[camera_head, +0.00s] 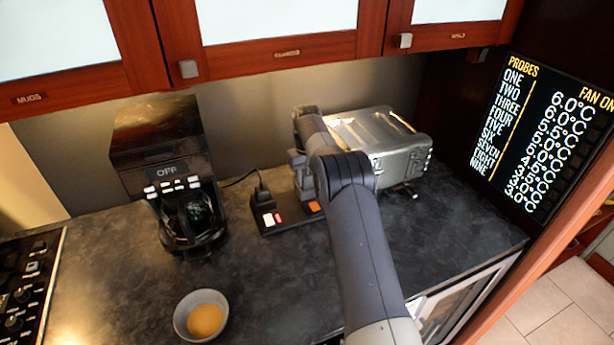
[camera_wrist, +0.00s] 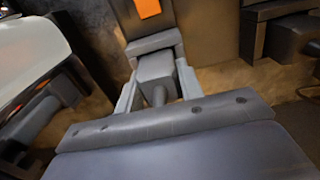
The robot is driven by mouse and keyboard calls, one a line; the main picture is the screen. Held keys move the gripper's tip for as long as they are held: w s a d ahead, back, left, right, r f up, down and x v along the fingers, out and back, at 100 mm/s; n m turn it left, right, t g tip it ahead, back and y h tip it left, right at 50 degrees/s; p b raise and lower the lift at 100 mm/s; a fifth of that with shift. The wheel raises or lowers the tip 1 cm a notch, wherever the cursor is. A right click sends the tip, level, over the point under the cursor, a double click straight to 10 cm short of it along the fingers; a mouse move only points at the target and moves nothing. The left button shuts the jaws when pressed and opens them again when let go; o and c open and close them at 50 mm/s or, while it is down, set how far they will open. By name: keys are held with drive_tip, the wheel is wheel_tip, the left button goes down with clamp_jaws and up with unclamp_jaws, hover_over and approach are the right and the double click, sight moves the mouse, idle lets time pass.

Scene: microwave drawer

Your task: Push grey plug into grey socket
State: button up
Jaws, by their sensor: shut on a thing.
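My gripper (camera_wrist: 158,88) is shut on the grey plug (camera_wrist: 156,70), with one light finger on each side of it. The plug's cord end points back toward the palm. Directly ahead of the plug is the grey socket (camera_wrist: 152,43), on a dark strip with an orange switch (camera_wrist: 148,8). The plug's front looks close against the socket; I cannot tell whether it is seated or how deep. In the head view my gripper (camera_head: 299,168) is above the right part of the power strip (camera_head: 285,228), beside the orange switch. My arm hides the plug and socket there.
A black plug (camera_head: 262,192) with a cord stands at the strip's left end. A coffee maker (camera_head: 165,160) is to the left, and a metal toaster (camera_head: 385,145) is close on the right. A bowl (camera_head: 182,313) sits in front. Cabinets hang above.

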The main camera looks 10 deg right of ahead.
drive_tip(key=shift+f, duration=0.25)
drive_tip(key=o, duration=1.1)
drive_tip(key=shift+s+f, duration=0.1)
drive_tip(key=shift+c, duration=0.2)
wheel_tip(320, 180, up, 11)
drive_tip(key=shift+a+r+b, duration=0.1)
drive_tip(key=shift+b, duration=0.3)
wheel_tip(320, 180, down, 11)
drive_tip(key=shift+f+p, duration=0.1)
drive_tip(key=shift+p, duration=0.25)
drive_tip(key=shift+r, duration=0.5)
